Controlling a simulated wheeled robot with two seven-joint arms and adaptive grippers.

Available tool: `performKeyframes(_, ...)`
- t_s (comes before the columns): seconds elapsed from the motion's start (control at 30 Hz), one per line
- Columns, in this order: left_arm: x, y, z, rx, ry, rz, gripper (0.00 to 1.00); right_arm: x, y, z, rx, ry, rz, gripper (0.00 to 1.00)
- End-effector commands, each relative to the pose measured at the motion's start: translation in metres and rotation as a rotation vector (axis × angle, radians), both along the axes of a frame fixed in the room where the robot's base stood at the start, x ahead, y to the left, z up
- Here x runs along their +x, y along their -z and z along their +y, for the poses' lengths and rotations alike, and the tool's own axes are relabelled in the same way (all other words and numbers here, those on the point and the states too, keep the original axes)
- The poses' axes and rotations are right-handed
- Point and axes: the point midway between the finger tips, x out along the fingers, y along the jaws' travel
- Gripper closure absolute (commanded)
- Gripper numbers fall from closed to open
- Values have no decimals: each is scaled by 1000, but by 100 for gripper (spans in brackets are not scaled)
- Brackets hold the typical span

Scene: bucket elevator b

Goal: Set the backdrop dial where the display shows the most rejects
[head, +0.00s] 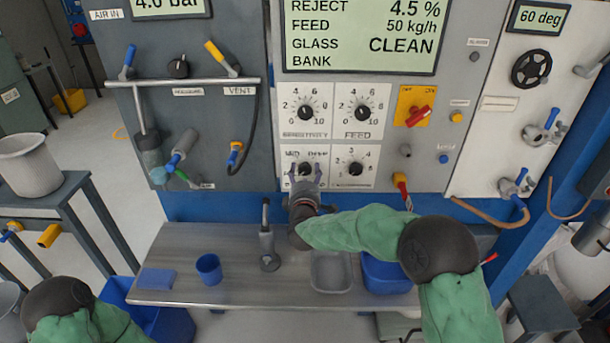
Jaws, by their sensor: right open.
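The display (362,30) at the top centre reads REJECT 4.5 %, FEED 50 kg/h, GLASS CLEAN, with BANK below. Two dials numbered 0 to 10 sit under it, sensitivity (306,113) and feed (362,113). Below the sensitivity dial is a dial (305,169) with partly covered word marks that seem to read MED and DEEP; its name is hidden, so I cannot read whether it is the backdrop dial. My right gripper (304,173) is open, with its fingers on either side of this dial's knob. Contact cannot be told. My left gripper is out of view.
Another numbered dial (356,169) is close on the right. A red switch (418,115) on a yellow plate is further right.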

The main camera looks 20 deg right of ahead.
Motion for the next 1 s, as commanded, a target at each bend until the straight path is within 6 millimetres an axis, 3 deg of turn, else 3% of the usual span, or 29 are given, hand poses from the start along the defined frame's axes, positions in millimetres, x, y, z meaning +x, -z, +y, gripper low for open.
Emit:
performKeyframes(0.03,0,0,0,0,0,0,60,0,0,0,0,0,0,44)
performKeyframes(0.2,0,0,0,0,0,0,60,0,0,0,0,0,0,92)
performKeyframes(0.67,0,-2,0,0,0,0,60,0,0,0,70,0,-19,92)
performKeyframes(1.0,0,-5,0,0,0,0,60,0,0,0,324,0,-92,92)
